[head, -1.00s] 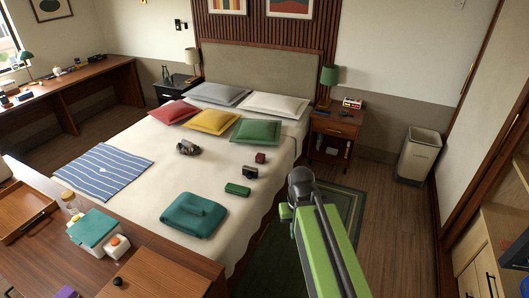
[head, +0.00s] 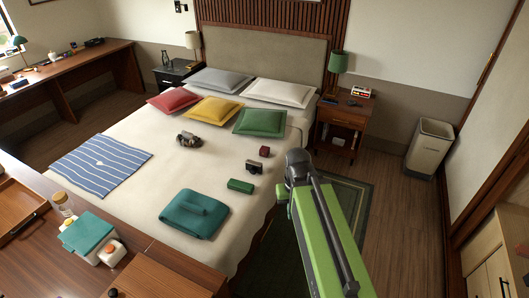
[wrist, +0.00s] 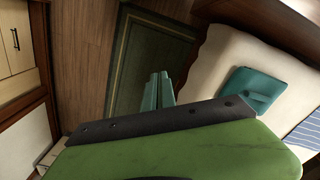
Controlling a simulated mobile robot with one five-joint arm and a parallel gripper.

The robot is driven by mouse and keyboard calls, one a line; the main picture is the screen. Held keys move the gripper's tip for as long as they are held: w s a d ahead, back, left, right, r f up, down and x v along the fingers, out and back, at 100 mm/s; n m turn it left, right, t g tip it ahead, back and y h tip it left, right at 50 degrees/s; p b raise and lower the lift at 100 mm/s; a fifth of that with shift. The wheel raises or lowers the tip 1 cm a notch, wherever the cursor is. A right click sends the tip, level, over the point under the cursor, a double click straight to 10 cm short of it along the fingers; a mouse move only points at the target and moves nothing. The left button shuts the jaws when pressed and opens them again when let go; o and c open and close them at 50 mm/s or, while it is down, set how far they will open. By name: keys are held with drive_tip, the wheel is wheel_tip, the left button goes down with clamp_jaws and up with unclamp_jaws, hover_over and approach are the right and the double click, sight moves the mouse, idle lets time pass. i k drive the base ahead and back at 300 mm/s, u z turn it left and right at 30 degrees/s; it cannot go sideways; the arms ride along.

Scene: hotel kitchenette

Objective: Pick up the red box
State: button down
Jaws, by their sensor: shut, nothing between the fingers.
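A small dark red box (head: 264,151) sits on the bed's right side, just in front of the green pillow, in the head view. My arm reaches up from the lower right, and its dark end is to the right of and slightly below the red box in the picture. My gripper's fingers cannot be made out in the head view. In the wrist view my gripper (wrist: 159,78) is shut and empty, over the green rug beside the bed. The red box does not show in the wrist view.
On the bed (head: 140,198) are a dark camera-like object (head: 254,167), a green case (head: 240,186), a brown-grey item (head: 188,138) and a folded teal cloth (head: 194,214). A nightstand (head: 343,117) stands right of the bed. A bin (head: 428,150) is farther right. The rug (head: 352,198) is clear.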

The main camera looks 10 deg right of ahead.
sight(263, 150)
drive_tip(key=z, duration=1.15)
drive_tip(key=i, duration=4)
drive_tip(key=u, duration=3.65)
drive_tip(key=i, duration=0.1)
drive_tip(key=z, duration=1.05)
drive_tip(key=k, duration=0.2)
drive_tip(key=u, duration=2.2)
